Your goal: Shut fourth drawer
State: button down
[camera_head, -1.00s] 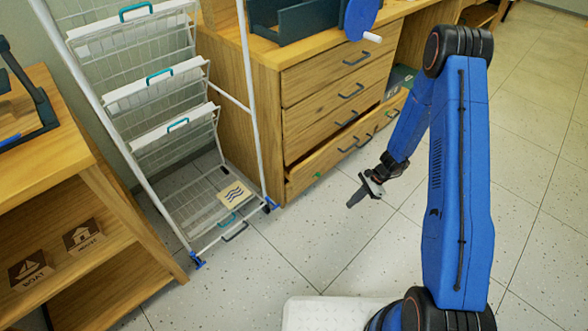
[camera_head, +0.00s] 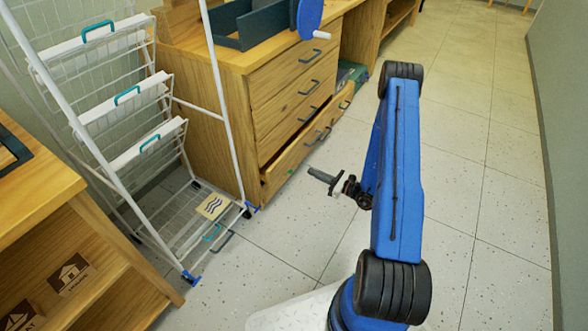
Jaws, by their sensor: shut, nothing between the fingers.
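The wooden drawer cabinet (camera_head: 262,105) stands at the centre-left with dark handles on its stacked drawers. Its lowest drawer (camera_head: 292,158) sticks out from the cabinet, with a dark gap behind the top of its front. The drawers above it look flush. A small green mark shows on the lowest drawer's front. My gripper (camera_head: 318,175) is shut and empty. It points left, in front of the lowest drawer and to the right of its left end, and looks apart from it. The exact distance cannot be told.
A wooden shelf (camera_head: 90,225) is at the lower left. Tiled floor (camera_head: 470,200) is clear to the right, up to a wall (camera_head: 563,130).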

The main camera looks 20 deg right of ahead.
aim_at(283, 158)
jog(key=x, duration=1.3)
jog(key=shift+w+a, duration=0.15)
jog(key=shift+a, duration=0.1)
jog(key=x, duration=0.4)
jog(key=shift+w+r, duration=0.15)
jog(key=shift+w, duration=0.1)
